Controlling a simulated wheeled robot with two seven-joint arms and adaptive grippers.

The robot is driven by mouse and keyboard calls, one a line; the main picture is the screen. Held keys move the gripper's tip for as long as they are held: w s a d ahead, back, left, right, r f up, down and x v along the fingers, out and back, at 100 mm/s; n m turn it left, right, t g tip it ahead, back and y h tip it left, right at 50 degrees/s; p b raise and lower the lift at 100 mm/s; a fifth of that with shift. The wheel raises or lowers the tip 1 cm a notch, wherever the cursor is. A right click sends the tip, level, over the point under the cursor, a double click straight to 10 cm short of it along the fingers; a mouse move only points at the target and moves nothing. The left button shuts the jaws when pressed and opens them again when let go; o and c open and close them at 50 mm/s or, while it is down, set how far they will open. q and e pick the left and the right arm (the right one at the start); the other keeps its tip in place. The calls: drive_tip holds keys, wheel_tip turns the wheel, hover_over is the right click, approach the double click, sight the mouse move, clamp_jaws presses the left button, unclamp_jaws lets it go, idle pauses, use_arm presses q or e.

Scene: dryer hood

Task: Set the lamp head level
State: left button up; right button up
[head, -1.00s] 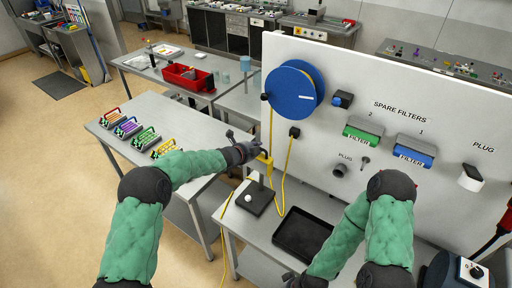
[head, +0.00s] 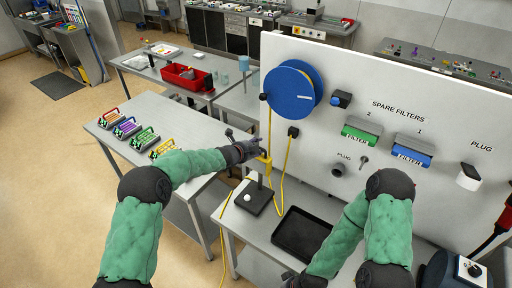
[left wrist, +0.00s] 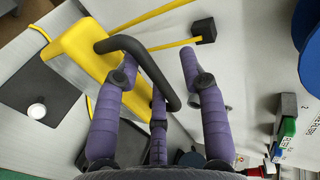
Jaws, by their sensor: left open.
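The yellow lamp head (head: 264,163) sits on a thin post above a black base plate (head: 255,199) with a white round knob. In the left wrist view the yellow head (left wrist: 84,50) appears slanted, with a black loop handle (left wrist: 138,46) on it. My left gripper (head: 251,150) is beside the lamp head. In the left wrist view its purple fingers (left wrist: 158,72) are spread around the handle, with the bar passing between them; I cannot tell whether they touch it. My right gripper (head: 296,281) is low at the bottom edge, mostly cut off, and its fingers are unclear.
A white panel (head: 420,85) stands behind, with a blue reel (head: 291,87), a yellow cable, and green and blue filters. A black tray (head: 302,234) lies on the bench right of the base plate. A side table (head: 112,112) at the left holds several small coloured racks.

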use_arm(q)
drive_tip(key=v, duration=1.2)
idle(0.5)
drive_tip(key=s+a+f+n+g+y+b, duration=0.1)
drive_tip(key=s+f+n+b, duration=0.35)
drive_tip(key=f, duration=0.75)
drive_tip(key=s+a+f+n+g+b, duration=0.15)
drive_tip(key=s+f+n+b, duration=0.35)
drive_tip(key=f, duration=0.7)
drive_tip(key=s+a+f+n+g+y+b, duration=0.15)
drive_tip(key=s+f+n+b, duration=0.35)
drive_tip(key=f, duration=0.7)
drive_tip(key=s+a+f+n+g+b, duration=0.1)
drive_tip(key=s+f+n+g+b, duration=0.2)
drive_tip(key=s+f+n, duration=0.3)
drive_tip(key=s+a+f+n+g+y+b, duration=0.1)
drive_tip(key=s+f+n+g+b, duration=0.2)
drive_tip(key=s+f, duration=1.1)
drive_tip(key=s+n+b, duration=0.3)
drive_tip(key=s+n, duration=0.1)
drive_tip(key=s, duration=0.1)
drive_tip(key=shift+s+a+f, duration=0.15)
drive_tip(key=shift+s+f, duration=0.1)
drive_tip(key=shift+f, duration=0.1)
